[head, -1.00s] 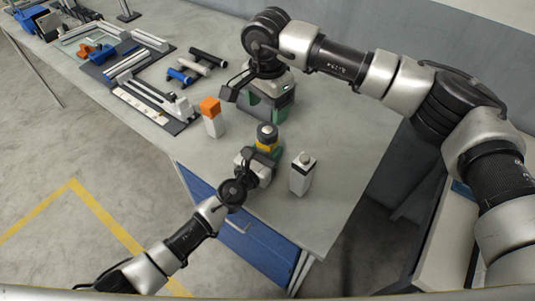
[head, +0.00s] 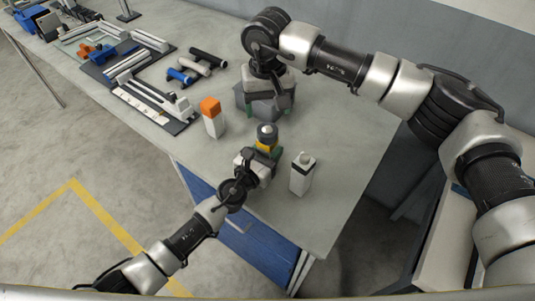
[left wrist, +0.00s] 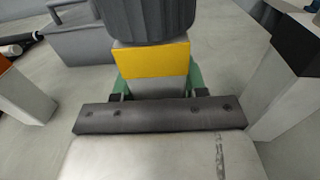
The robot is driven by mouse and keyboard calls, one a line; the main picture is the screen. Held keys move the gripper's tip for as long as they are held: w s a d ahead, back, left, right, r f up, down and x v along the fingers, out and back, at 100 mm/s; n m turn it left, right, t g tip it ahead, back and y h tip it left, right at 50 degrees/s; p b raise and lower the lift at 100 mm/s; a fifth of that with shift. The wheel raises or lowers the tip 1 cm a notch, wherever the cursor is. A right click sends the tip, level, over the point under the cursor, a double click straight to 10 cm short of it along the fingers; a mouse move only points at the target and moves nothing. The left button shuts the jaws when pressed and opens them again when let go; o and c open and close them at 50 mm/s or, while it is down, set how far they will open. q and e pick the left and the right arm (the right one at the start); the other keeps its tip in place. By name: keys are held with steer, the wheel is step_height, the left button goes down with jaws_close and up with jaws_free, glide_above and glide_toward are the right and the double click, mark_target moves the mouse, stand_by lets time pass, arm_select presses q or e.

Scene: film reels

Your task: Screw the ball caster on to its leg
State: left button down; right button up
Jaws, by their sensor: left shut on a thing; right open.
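My left gripper (head: 262,153) is shut on a white leg with a yellow top band (head: 265,146), held upright near the table's front edge. In the left wrist view the green fingertips (left wrist: 157,88) flank this leg (left wrist: 150,65). The dark, ribbed ball caster (head: 267,132) sits on the yellow top, with a grey ball uppermost. The caster (left wrist: 145,18) is cut off by the wrist view's upper edge. Whether its thread is engaged cannot be seen. My right gripper (head: 264,90) is open, behind the caster and apart from it; its fingertips are mostly hidden.
A grey box (head: 262,108) stands below my right gripper. A white block with an orange top (head: 212,118) stands left of the caster, and a white block with a dark band (head: 302,174) stands right. Tools and trays (head: 130,85) lie farther left. The table's right side is clear.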

mark_target(267, 129)
step_height(267, 129, down, 8)
steer(key=shift+f, duration=0.1)
stand_by(0.4)
